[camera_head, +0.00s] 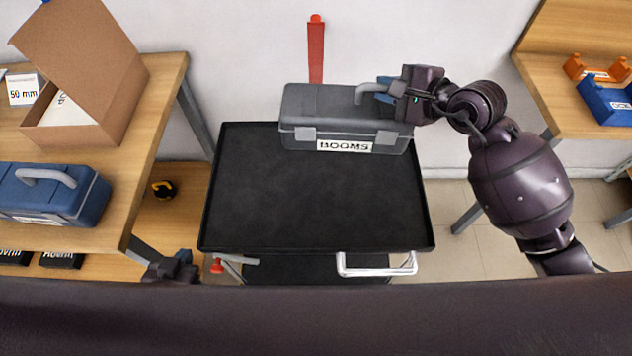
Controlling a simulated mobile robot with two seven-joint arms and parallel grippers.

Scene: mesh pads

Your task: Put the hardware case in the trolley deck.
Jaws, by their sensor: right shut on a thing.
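The hardware case (312,108) is grey with a handle on its lid and a label reading "BOOMS". It is upright at the back right of the black trolley deck (310,200), overlapping the deck's back edge in the head view. I cannot tell whether it rests on the deck or hangs just above it. My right gripper (376,92) is shut on the right part of the case's handle. My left gripper (180,262) is low at the trolley's front left, mostly hidden behind my own body, so its jaws cannot be read.
A blue case (50,195) and an open cardboard box (95,85) stand on the left bench. A black and yellow tape measure (163,189) lies on the lower shelf. Orange and blue bins (605,95) stand on the right bench. The deck's front and middle are bare.

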